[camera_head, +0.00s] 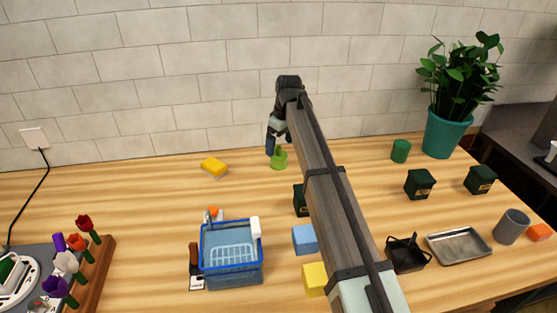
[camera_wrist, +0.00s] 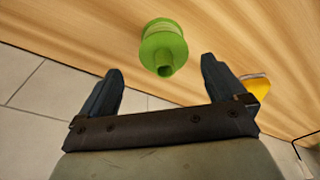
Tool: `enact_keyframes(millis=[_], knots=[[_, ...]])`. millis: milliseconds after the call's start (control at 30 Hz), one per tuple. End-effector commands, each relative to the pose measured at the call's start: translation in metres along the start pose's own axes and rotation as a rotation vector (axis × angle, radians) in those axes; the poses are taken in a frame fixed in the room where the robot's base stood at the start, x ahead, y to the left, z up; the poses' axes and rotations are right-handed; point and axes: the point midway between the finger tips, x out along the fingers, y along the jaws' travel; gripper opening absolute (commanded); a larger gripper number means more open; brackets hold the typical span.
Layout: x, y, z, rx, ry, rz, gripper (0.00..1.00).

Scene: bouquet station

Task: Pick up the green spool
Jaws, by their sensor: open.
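The light green spool (camera_head: 279,158) stands on the wooden table near the back wall. In the wrist view the spool (camera_wrist: 163,44) shows its flange and a short central tube, and it lies just beyond the fingertips, a little right of the middle of the gap. My gripper (camera_head: 273,148) hangs beside the spool in the head view, partly in front of its left side. In the wrist view my gripper (camera_wrist: 162,66) has its two dark fingers spread wide with nothing between them.
A darker green cylinder (camera_head: 400,150) and a potted plant (camera_head: 449,132) stand to the right. A blue basket (camera_head: 232,275), blue block (camera_head: 305,240), yellow block (camera_head: 314,279) and dark green boxes (camera_head: 419,184) are nearer. Table left of the sponge is clear.

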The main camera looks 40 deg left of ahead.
Motion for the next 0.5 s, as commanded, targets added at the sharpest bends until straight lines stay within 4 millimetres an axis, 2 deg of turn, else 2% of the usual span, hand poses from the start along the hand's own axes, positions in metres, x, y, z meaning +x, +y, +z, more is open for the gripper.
enact_keyframes(millis=[267,500], knots=[[0.016,-0.003,0.002,0.000,0.000,0.000,0.98],[0.047,-0.006,0.004,0.000,-0.001,0.000,0.98]])
